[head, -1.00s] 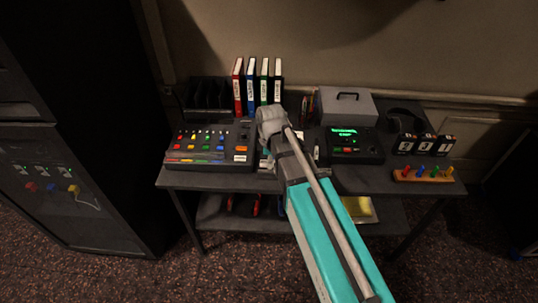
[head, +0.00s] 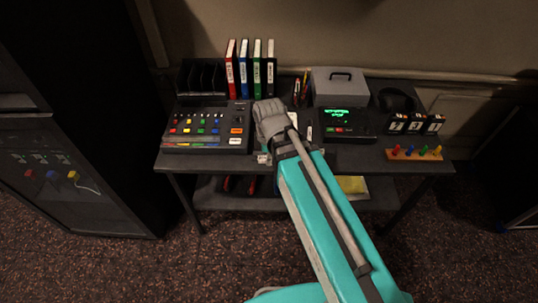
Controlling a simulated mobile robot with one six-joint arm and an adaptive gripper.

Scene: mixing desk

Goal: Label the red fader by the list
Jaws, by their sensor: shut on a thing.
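The mixing desk (head: 239,118) sits at the left of the table, with small red, yellow, blue and green controls in rows. The red fader is too small to single out surely. A small box with a lit green screen (head: 345,115) stands right of my arm; its text is too small to read. My teal arm reaches in from the bottom right, its grey wrist joint just right of the mixing desk. My gripper is hidden behind the arm. A small pale piece (head: 263,158) shows below the wrist; I cannot tell what it is.
A grey case (head: 340,88), black number blocks (head: 416,124) and a wooden peg rack (head: 414,154) are to the right. A dark cabinet (head: 60,140) stands left of the table (head: 365,158).

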